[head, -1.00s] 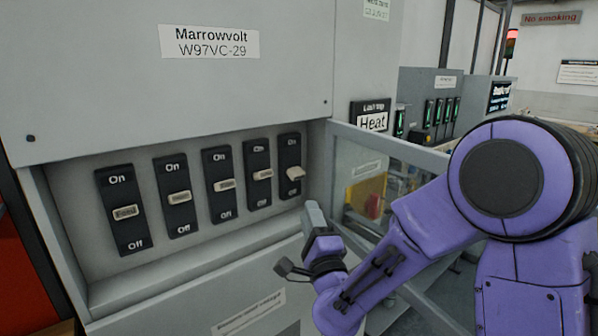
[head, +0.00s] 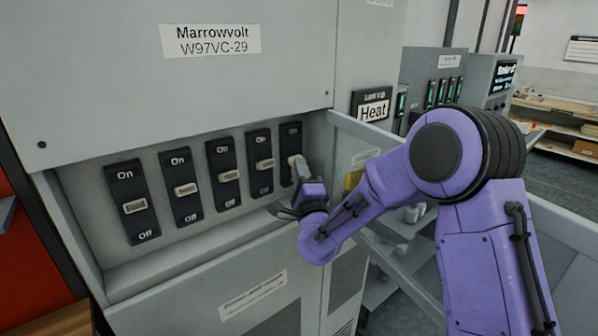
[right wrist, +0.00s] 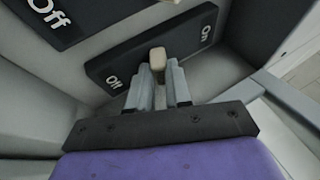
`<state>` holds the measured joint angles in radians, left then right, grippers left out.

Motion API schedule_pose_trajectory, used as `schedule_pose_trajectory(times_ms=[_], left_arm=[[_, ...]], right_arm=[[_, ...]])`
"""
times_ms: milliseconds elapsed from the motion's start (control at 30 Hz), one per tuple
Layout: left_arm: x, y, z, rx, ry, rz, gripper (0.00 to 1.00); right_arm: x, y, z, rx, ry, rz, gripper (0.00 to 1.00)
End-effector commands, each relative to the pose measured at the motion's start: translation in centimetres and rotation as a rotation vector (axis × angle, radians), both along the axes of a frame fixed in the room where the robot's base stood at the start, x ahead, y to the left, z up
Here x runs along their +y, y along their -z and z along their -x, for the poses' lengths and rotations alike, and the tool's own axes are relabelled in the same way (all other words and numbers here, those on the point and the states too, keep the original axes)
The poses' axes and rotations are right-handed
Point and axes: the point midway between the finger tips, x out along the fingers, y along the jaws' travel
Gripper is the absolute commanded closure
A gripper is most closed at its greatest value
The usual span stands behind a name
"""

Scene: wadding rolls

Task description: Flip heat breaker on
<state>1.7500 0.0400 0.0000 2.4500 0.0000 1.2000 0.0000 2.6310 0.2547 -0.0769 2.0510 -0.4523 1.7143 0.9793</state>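A grey cabinet marked Marrowvolt has a recessed row of several black breakers with pale levers. My right gripper (head: 305,176) is at this breaker. In the right wrist view, its lever (right wrist: 157,60) stands at the two fingertips (right wrist: 160,82), roughly midway between Off and On. The fingers are close together with a narrow gap; whether they clamp the lever is unclear. My left gripper is out of view.
The other breakers, such as Feed (head: 132,202), run to the left. A grey frame (head: 375,134) stands just right of the recess, close to my right arm. A shelf lip (head: 150,278) runs below the breakers.

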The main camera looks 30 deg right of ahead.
Motion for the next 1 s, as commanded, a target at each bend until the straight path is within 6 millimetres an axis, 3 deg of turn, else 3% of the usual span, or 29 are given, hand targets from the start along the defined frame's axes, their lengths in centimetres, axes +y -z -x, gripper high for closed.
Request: schedule_pose_trajectory(times_ms=[267, 467, 700, 1000], left_arm=[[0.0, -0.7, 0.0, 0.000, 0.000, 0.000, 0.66], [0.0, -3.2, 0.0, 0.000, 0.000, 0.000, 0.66], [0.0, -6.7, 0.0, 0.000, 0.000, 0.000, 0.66], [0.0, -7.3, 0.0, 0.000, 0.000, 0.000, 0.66]], right_arm=[[0.0, -0.3, 0.1, 0.017, 0.000, 0.002, 1.00], [0.0, -1.3, 0.2, 0.098, -0.001, 0.006, 1.00], [0.0, -2.3, 0.5, 0.282, -0.002, 0.020, 1.00], [0.0, -3.2, 0.5, 0.539, -0.002, 0.041, 1.00]])
